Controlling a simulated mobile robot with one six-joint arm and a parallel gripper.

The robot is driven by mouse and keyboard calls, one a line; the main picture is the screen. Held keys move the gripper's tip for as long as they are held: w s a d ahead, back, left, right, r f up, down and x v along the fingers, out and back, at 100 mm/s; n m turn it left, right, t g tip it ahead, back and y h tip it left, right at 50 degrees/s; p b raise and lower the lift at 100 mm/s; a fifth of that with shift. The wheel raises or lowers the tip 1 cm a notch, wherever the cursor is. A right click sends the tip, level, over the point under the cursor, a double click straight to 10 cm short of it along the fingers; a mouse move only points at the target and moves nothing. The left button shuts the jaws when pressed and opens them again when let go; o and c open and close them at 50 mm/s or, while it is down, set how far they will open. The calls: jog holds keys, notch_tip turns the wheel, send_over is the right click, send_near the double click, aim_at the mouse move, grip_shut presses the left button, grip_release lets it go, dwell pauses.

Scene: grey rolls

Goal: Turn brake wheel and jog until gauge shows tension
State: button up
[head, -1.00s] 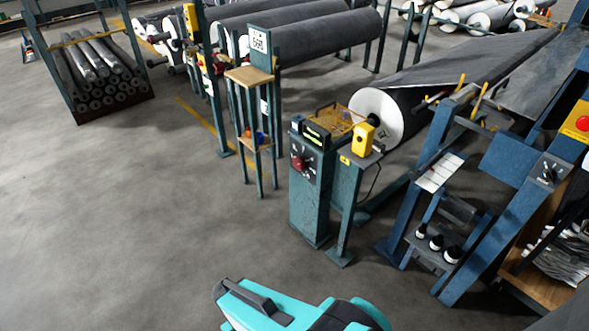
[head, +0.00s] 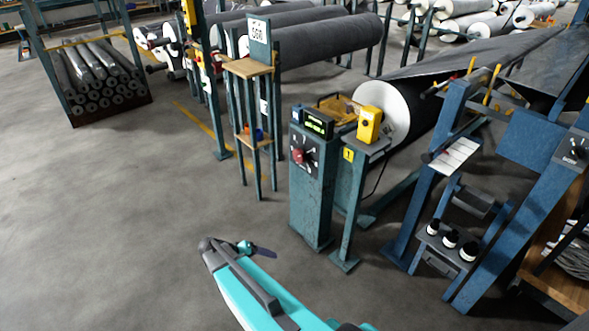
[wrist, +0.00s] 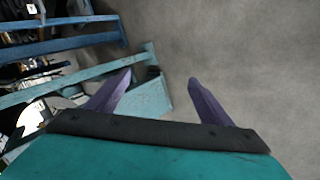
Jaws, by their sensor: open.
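A red knob or wheel (head: 298,157) sits on the front of a blue-green pedestal (head: 312,205) in the head view. On top of the pedestal is a box with a small lit green display (head: 317,125); its reading is too small to tell. A yellow box (head: 369,124) stands on the narrower post beside it. My gripper (head: 262,250) is low in front of the pedestal, apart from it. In the wrist view its two purple fingers (wrist: 160,76) are spread with nothing between them.
A large grey roll (head: 378,108) lies behind the pedestal. Blue machine frames with a dial panel (head: 575,152) and black knobs (head: 451,239) stand at right. A small shelf stand (head: 254,140) is left of the pedestal. The floor (head: 110,220) at left is clear.

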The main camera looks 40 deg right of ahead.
jog(key=w+d+r+m+h+b, duration=0.25)
jog(key=w+d+b, duration=0.35)
jog(key=w+d, duration=0.3)
jog(key=m+t+h+b, duration=0.1)
jog(key=m+h+b, duration=0.65)
jog(key=b, duration=0.35)
send_near(297, 157)
jog(key=a, duration=0.5)
jog(key=shift+a+f, duration=0.1)
jog(key=shift+s, duration=0.1)
jog(key=d, duration=0.4)
jog(key=d+b, duration=0.1)
jog(key=d, duration=0.8)
jog(key=shift+s+d+b, duration=0.35)
jog(key=shift+d+b, duration=0.05)
